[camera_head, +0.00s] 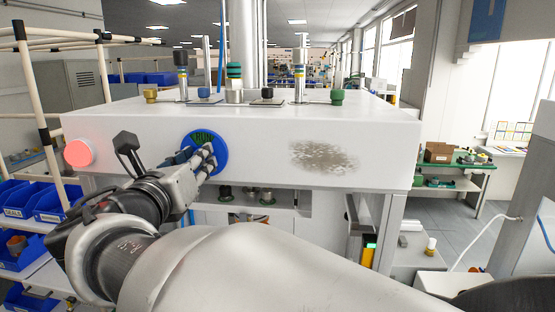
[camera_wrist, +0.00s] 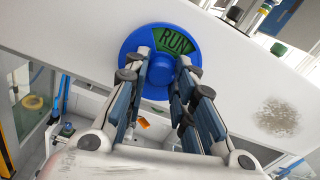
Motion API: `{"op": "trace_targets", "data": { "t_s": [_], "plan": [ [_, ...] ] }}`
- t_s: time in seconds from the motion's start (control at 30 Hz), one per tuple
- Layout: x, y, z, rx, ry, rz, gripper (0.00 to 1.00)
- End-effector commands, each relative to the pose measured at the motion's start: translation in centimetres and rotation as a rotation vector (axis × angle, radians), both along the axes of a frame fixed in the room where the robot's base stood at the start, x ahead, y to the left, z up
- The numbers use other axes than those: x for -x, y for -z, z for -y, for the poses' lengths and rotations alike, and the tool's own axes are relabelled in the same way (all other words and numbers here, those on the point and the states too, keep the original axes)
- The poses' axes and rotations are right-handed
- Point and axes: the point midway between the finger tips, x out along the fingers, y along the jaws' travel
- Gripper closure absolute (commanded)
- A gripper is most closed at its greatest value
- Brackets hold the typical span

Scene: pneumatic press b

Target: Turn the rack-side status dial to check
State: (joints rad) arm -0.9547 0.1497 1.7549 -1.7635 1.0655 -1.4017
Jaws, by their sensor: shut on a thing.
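The status dial (camera_wrist: 128,50) is a round blue disc on the white front panel of the press (camera_head: 255,150). Its window reads RUN in dark letters on green. A blue knob (camera_wrist: 161,69) stands out at its middle. In the head view the dial (camera_head: 219,151) is partly hidden behind my gripper (camera_head: 207,153). In the wrist view my gripper (camera_wrist: 163,72) has its two fingers on either side of the knob, shut on it. "Check" does not show in the window.
A red round button (camera_head: 79,152) is on the panel left of the dial. A rack with blue bins (camera_head: 50,205) stands close at the left. Fittings (camera_head: 234,80) stand on top of the press. A worn grey patch (camera_head: 322,157) marks the panel at right.

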Motion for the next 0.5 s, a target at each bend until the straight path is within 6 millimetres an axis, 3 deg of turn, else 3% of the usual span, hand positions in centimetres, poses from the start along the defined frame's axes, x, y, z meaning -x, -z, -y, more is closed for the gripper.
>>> {"op": "trace_targets", "data": {
  "t_s": [0.5],
  "plan": [
    [0.01, 0.35, -0.02, -0.406, -0.001, 0.035, 1.00]
  ]
}}
